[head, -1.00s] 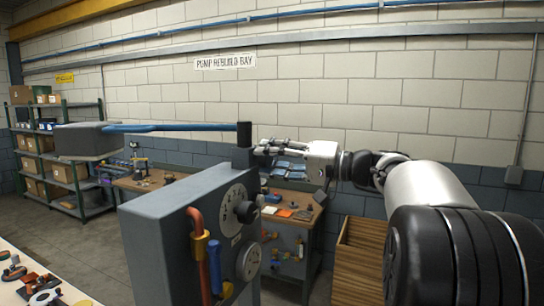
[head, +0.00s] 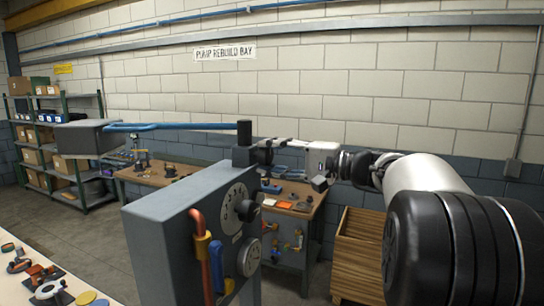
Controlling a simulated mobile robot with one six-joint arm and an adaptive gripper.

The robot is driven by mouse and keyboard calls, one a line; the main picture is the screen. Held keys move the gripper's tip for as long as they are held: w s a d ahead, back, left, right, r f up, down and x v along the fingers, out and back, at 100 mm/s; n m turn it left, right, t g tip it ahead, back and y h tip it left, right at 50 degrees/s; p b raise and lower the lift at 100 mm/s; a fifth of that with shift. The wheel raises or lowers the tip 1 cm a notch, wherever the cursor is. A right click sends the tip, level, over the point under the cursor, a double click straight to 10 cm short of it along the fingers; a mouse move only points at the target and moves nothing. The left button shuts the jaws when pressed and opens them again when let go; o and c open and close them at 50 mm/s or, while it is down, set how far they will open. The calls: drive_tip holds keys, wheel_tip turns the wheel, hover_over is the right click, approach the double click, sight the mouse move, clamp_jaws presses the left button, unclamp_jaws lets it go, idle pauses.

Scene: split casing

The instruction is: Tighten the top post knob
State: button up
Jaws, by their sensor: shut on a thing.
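The grey casing (head: 172,215) stands in front of me with a short post (head: 243,156) on its top edge. A black cylinder (head: 244,132) rises from the post, and a blue bar (head: 180,127) runs left from it. My gripper (head: 262,152) reaches in from the right, with its fingertips at the right side of the post. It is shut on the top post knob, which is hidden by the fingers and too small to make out.
A grey box (head: 88,138) is at the bar's left end. The casing's front has a round dial (head: 235,203), a black knob (head: 250,211), a red pipe (head: 201,250) and a blue handle (head: 216,265). A workbench (head: 300,207) and a wooden crate (head: 358,258) stand behind.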

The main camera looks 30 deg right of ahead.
drive_tip(key=o, duration=1.1)
drive_tip(key=shift+c, duration=0.2)
drive_tip(key=v, duration=1.2)
